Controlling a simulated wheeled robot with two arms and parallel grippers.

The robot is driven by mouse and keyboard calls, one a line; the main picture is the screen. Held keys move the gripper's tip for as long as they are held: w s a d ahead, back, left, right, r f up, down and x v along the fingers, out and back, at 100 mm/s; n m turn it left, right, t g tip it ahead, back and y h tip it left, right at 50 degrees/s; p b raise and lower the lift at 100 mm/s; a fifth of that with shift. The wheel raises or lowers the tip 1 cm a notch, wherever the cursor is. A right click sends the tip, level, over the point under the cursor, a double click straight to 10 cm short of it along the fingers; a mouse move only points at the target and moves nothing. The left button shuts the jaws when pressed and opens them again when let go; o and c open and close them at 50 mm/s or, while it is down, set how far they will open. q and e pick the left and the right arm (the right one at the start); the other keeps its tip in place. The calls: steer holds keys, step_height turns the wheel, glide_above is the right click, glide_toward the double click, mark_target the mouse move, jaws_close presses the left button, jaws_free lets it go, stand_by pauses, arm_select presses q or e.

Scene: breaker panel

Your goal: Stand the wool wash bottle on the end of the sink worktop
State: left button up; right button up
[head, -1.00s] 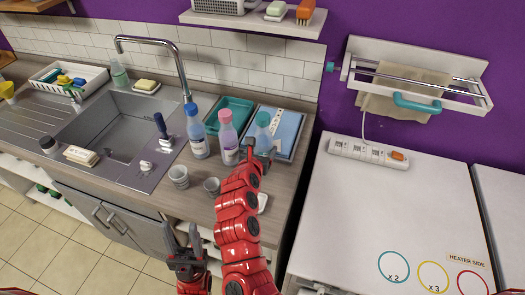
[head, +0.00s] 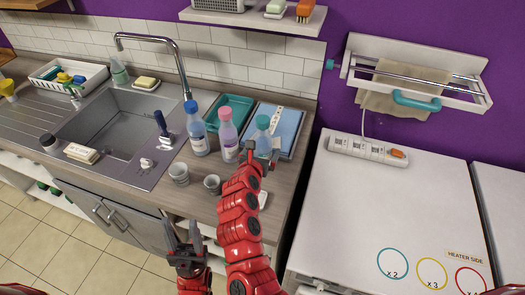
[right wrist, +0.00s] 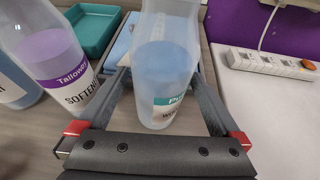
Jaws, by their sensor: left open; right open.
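In the right wrist view this bottle (right wrist: 165,70), with pale blue liquid and a partly hidden white-and-teal label, stands between the open fingers of my right gripper (right wrist: 160,85). Whether the fingers touch it I cannot tell. A pink-capped bottle (head: 228,135) with a purple softener label and a blue-capped bottle (head: 198,130) stand to its left. My left gripper (head: 184,240) is open and empty, low in front of the cabinet.
The sink (head: 115,125) is to the left. A white surface with a power strip (head: 365,150) is across a gap to the right.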

mark_target(260, 155)
steer(key=shift+r+p, duration=0.3)
steer(key=b+v, duration=0.2)
steer(key=v, duration=0.4)
steer(key=shift+s+a+f, duration=0.1)
steer(key=shift+s, duration=0.1)
steer(key=shift+s+r, duration=0.25)
steer(key=shift+s, duration=0.2)
steer(key=shift+a, duration=0.1)
